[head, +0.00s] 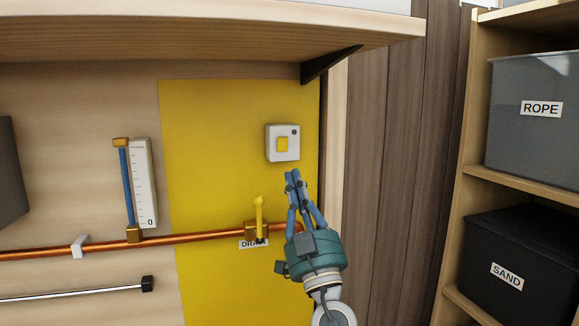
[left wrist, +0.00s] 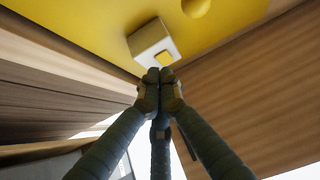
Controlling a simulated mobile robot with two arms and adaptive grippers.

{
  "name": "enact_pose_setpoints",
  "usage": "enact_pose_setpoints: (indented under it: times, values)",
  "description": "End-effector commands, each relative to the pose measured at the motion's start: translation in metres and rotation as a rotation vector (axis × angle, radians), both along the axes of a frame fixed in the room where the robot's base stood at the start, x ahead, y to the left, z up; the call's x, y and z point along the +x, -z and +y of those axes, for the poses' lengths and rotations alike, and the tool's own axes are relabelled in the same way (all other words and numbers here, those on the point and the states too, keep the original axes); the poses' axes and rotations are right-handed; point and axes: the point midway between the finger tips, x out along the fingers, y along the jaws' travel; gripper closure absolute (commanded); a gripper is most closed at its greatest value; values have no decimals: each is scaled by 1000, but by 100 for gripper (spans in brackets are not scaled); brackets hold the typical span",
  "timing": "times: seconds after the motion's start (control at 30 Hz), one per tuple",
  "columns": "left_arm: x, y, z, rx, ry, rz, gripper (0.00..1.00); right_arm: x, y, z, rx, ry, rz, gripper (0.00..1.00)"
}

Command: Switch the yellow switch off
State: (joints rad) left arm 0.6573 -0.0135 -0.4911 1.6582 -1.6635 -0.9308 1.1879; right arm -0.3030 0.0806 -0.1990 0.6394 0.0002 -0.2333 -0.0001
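The yellow switch (head: 282,144) is a small yellow rocker on a white box (head: 270,154) fixed to the yellow panel. A small dark dot sits at the box's upper right corner. In the left wrist view the yellow switch (left wrist: 168,58) shows just beyond the fingertips, on its white box (left wrist: 148,38). My left gripper (head: 292,174) points up, just below the box, with its fingertips together and nothing seen between them. In the left wrist view the fingertips (left wrist: 159,75) look close to the switch; I cannot tell whether they touch. My right gripper is not in view.
A copper pipe (head: 200,238) with a yellow drain lever (head: 260,215) runs below the switch. A blue gauge (head: 128,190) is at left. A wooden shelf (head: 200,40) with a dark bracket (head: 328,66) overhangs above. Bins labelled rope (head: 515,150) and sand (head: 535,260) stand on a right-hand rack.

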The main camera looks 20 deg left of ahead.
Motion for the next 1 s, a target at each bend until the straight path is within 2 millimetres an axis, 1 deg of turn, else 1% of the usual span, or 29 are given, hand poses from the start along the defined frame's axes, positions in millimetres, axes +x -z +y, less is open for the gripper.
enact_pose_setpoints:
  times: [0.03,0.2,0.33,0.53,0.73,0.8,0.87,1.0]
  values:
    - [-7,9,-5,-1,2,3,100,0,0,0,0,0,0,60]
    - [-27,28,-18,-1,1,2,100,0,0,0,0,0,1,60]
    - [-35,37,-24,-1,0,1,100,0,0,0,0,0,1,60]
    - [-39,40,-27,0,0,0,100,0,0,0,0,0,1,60]
    - [-39,40,-27,0,0,0,100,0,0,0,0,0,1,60]
    - [-39,37,-27,0,0,0,100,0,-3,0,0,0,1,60]
    - [-39,29,-26,1,0,-1,100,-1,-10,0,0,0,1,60]
    - [-39,1,-26,1,0,-1,100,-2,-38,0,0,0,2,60]
